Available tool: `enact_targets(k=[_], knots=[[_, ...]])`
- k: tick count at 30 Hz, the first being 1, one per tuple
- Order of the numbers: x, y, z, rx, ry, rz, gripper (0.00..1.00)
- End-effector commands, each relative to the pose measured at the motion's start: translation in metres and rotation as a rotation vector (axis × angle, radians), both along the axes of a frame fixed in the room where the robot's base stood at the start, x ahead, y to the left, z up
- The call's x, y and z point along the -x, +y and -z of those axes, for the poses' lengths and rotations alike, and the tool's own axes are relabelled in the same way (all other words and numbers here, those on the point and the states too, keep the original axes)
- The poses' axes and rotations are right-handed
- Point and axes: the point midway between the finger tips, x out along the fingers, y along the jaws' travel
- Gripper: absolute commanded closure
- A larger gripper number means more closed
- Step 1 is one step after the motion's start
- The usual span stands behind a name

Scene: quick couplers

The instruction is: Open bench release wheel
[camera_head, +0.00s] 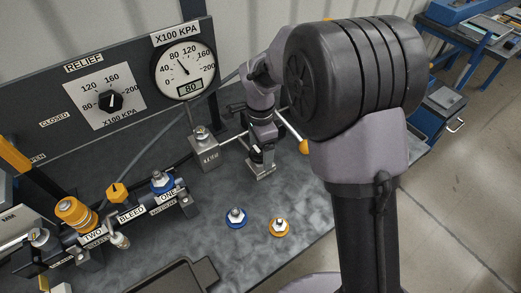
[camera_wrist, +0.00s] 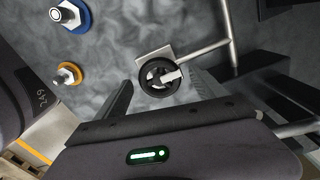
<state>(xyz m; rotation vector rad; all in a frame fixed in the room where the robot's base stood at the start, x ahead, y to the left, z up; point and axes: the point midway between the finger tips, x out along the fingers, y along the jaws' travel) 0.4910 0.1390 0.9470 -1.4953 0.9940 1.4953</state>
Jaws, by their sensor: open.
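The release wheel (camera_wrist: 153,86) is a small black spoked wheel in the middle of the wrist view, with a pale bar or tab across its hub. A light square plate shows beside it. My gripper (camera_wrist: 161,80) is open, with one dark finger on each side of the wheel. I cannot tell whether the fingers touch it. In the head view my gripper (camera_head: 262,152) points down at the bench above a small labelled block (camera_head: 262,173). The wheel is mostly or wholly hidden there by my gripper.
A metal pipe (camera_wrist: 229,35) runs close to the wheel. A grey box (camera_head: 203,152) stands left of my gripper. The gauge panel (camera_head: 120,80) is behind; a coupler manifold (camera_head: 130,213) is at left.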

Motion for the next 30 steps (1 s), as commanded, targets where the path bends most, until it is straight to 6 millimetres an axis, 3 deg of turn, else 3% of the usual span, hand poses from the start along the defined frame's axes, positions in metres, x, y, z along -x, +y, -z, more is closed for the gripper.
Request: enact_targets(k=[3, 12, 22, 30], knots=[[0.0000, 0.0000, -0.0005, 0.000, 0.000, 0.000, 0.23], [0.0000, -0.0001, -0.0007, 0.000, 0.000, -0.001, 0.82], [-0.0002, 0.0000, -0.0020, 0.000, 0.000, -0.060, 0.82], [-0.0002, 0.0000, -0.0030, 0.001, 0.000, -0.259, 0.82]])
